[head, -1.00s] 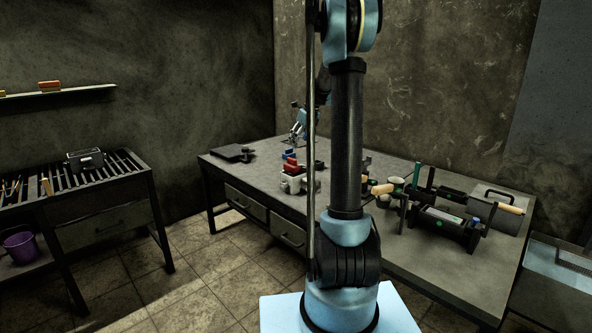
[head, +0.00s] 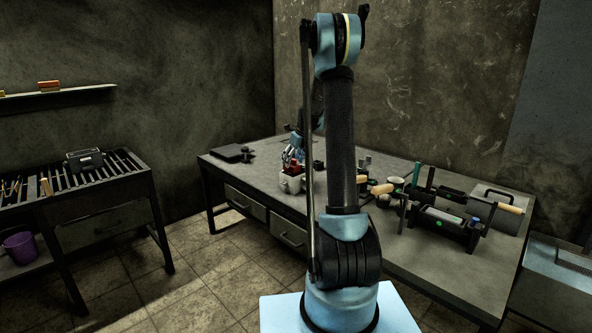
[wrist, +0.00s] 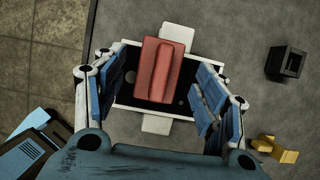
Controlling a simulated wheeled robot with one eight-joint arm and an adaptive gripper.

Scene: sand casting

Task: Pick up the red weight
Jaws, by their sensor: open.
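The red weight (wrist: 158,68) is a red block with a raised ridge, seen from above in the wrist view. It lies on a white box-like holder (wrist: 156,124) with tabs at two ends. My gripper (wrist: 155,88) is open, with its blue-padded fingers on the left and right of the weight and a gap on each side. In the head view my gripper (head: 291,157) is over the small red weight (head: 292,169) and the white holder (head: 290,183) near the table's front edge. My arm hides part of the table there.
The table (head: 245,177) also bears a dark flat plate (head: 231,153) at the left and a black tool rack (head: 440,222) at the right. A dark square block (wrist: 286,63) and a yellow piece (wrist: 275,149) lie right of the holder. A grated bench (head: 85,182) stands left.

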